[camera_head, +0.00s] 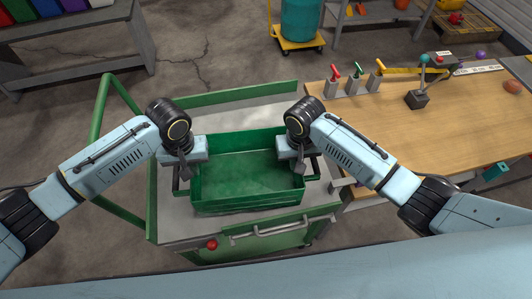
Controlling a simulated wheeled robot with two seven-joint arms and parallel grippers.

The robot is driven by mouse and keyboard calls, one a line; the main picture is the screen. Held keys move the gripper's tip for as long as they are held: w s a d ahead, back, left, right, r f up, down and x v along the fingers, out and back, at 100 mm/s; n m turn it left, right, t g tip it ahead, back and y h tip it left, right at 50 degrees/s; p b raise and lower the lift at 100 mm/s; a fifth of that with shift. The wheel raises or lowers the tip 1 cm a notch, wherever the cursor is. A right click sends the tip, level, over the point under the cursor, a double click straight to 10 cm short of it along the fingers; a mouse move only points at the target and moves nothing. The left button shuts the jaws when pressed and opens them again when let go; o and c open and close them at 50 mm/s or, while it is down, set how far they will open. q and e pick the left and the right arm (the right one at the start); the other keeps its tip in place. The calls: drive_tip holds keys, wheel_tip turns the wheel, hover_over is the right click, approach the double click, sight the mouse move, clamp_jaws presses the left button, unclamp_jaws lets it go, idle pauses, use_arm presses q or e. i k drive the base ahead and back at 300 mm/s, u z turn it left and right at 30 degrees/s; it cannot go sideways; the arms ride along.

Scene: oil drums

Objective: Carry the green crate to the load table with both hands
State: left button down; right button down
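The green crate (247,178) is open-topped and looks empty. It stands upright on the grey top of a green-framed cart (272,118), near the cart's front side. My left gripper (184,172) is at the crate's left end, pointing down by a dark handle bracket. My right gripper (299,168) is at the right end in the same way. The fingers overlap the crate's ends and handles, so I cannot see whether they are closed on them. No table is clearly marked as the load table; a wooden-topped table (455,130) stands to the right.
The wooden table carries red and green levers (357,73), a joystick box (418,97) and small items. A teal drum (301,20) stands on a yellow dolly behind. A grey bench (75,40) with coloured bins is at upper left. The floor between is open.

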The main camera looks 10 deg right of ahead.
sight(474, 128)
drive_tip(key=z, duration=0.75)
drive_tip(key=k, duration=1)
drive_tip(key=z, duration=1)
drive_tip(key=k, duration=0.25)
drive_tip(key=z, duration=0.9)
drive_tip(key=i, duration=3)
drive_tip(key=u, duration=1.05)
drive_tip(key=i, duration=0.5)
drive_tip(key=u, duration=1.15)
drive_tip(key=i, duration=0.55)
drive_tip(key=u, duration=0.45)
